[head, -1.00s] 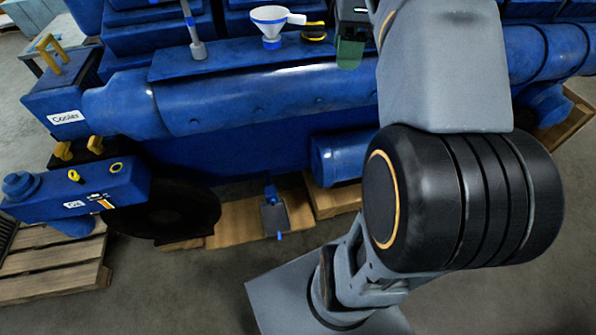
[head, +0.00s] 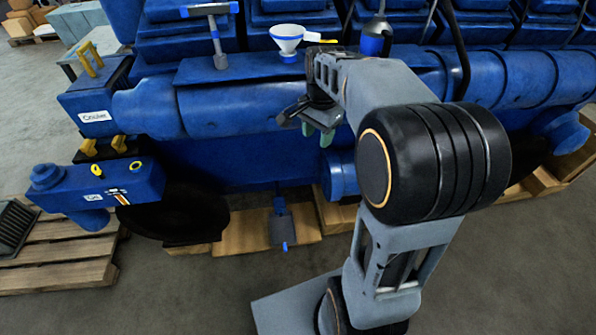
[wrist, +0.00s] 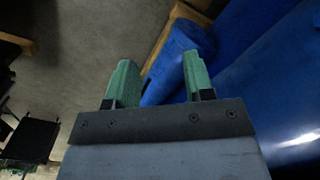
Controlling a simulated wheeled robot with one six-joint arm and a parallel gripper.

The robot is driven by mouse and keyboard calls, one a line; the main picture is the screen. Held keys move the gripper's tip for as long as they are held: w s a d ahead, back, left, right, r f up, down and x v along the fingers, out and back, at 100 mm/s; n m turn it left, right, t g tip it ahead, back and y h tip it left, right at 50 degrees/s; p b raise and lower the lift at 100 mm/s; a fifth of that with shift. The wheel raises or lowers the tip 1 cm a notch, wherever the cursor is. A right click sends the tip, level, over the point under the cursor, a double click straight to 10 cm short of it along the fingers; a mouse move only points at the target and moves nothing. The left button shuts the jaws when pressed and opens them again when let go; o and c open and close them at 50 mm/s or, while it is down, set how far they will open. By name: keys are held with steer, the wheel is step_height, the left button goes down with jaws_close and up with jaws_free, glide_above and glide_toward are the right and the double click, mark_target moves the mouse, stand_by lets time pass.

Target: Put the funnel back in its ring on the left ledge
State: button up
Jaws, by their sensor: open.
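The funnel (head: 288,35) is white with a blue rim and stands upright on the blue engine ledge (head: 250,66), with its side handle pointing right. A small blue part shows at its foot; I cannot tell whether that is the ring or part of the funnel. My gripper (head: 317,134) is below and in front of the ledge, apart from the funnel. Its green fingers are spread with nothing between them, as the wrist view (wrist: 158,75) also shows. The funnel is not recognisable in the wrist view.
A T-shaped tool (head: 215,38) stands on the ledge left of the funnel. A blue and black bottle-like object (head: 376,40) is to the right, behind my arm. Blue engine housing lies close to my gripper. A wooden pallet (head: 60,255) lies on the floor at left.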

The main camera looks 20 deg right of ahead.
steer(key=w+a+f+n+b, duration=0.1)
steer(key=a+f+n, duration=0.1)
steer(key=f, duration=0.6)
steer(key=w+a+f+n+b, duration=0.1)
steer(key=w+a+f+n, duration=0.1)
steer(key=f+n, duration=0.3)
step_height(320, 180, down, 3)
steer(key=shift+w+r, duration=0.15)
